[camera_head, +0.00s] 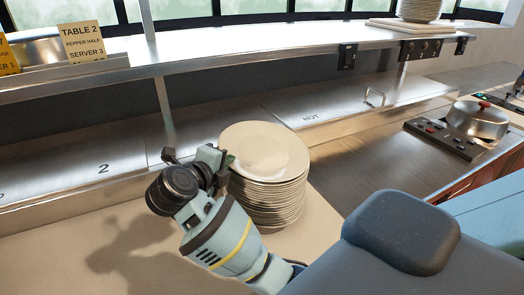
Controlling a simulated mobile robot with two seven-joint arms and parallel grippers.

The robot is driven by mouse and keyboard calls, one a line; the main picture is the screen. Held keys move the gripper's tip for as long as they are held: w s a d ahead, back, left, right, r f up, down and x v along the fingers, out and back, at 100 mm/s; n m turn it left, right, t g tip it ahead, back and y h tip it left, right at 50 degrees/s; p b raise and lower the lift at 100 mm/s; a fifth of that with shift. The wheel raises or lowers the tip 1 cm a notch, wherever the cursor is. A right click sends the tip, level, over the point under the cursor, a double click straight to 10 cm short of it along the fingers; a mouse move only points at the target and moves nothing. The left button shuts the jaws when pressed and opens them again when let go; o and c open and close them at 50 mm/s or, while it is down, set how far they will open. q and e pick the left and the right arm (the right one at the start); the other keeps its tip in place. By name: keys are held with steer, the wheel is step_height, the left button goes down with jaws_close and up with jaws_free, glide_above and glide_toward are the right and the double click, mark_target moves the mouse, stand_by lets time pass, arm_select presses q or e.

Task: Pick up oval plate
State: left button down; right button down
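A stack of several pale plates (268,202) stands on the counter in the middle of the view. The top plate (262,150) is cream and oval-looking, and seems a little tilted over the stack. My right gripper (198,160) is at the left edge of the top plates, at about the height of the upper rims. Its wrist and dark joint hide part of the fingers, so I cannot tell whether it touches or holds a plate. My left gripper is not in view.
A steel shelf (270,48) runs above the counter, held by posts, with order cards (80,42) at left and another plate stack (419,9) at right. A lidded pot (477,120) stands at right. The beige counter (100,255) is clear at lower left.

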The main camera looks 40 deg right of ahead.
steer(key=shift+r, duration=0.1)
stand_by(0.7)
step_height(320, 180, up, 10)
stand_by(0.6)
stand_by(0.3)
